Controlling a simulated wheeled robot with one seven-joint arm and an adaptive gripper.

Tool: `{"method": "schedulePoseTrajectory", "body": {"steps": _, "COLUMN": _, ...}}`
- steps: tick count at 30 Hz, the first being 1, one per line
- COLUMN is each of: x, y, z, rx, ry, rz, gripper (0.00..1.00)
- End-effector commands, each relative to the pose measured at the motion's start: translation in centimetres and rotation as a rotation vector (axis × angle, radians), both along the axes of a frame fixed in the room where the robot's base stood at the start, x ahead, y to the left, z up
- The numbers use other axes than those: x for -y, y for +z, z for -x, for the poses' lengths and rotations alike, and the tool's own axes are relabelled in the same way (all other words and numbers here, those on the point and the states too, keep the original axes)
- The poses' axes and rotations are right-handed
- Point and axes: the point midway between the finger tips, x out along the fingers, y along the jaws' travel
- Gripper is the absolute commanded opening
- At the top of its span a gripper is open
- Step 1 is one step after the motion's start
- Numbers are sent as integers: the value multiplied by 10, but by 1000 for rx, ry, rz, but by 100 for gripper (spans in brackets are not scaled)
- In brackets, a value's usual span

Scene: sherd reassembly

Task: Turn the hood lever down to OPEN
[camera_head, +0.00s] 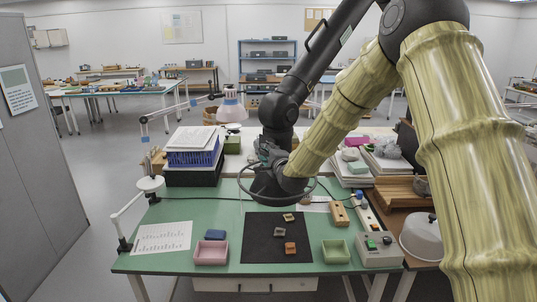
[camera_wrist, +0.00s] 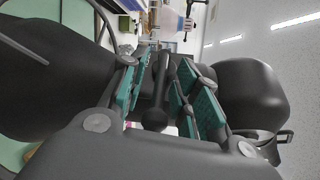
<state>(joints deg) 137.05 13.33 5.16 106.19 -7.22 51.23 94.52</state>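The extraction hood (camera_head: 231,107), a pale funnel on a jointed arm with blue joints, hangs above the back of the green bench in the head view. I cannot make out its lever or any OPEN mark. My gripper (camera_wrist: 166,62) shows in the wrist view with its teal-padded fingers apart. A dark rounded bar (camera_wrist: 155,112) lies between the fingers; I cannot tell whether it is the lever or part of my gripper. In the head view my own wrist hides most of the gripper, just right of and nearer than the hood.
The green bench (camera_head: 150,263) holds a black mat (camera_head: 260,254) with sherds, a pink tray (camera_head: 211,253), a green tray (camera_head: 335,252) and a grey switch box (camera_head: 379,250). A blue crate (camera_head: 193,157) stands behind. A grey cabinet (camera_head: 35,150) is at left.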

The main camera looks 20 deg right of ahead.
Motion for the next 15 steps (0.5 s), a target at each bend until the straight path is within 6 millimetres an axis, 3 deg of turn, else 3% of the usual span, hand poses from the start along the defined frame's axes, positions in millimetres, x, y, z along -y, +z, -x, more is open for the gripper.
{"method": "schedulePoseTrajectory", "body": {"steps": 3, "x": 0, "y": 0, "z": 0, "rx": 0, "ry": 0, "rz": 0, "gripper": 29}}
{"method": "schedulePoseTrajectory", "body": {"steps": 8, "x": 0, "y": 0, "z": 0, "rx": 0, "ry": -1, "rz": 0, "gripper": 0}}
{"method": "schedulePoseTrajectory", "body": {"steps": 15, "x": 1, "y": 0, "z": 0, "rx": 0, "ry": -1, "rz": 0, "gripper": 0}}
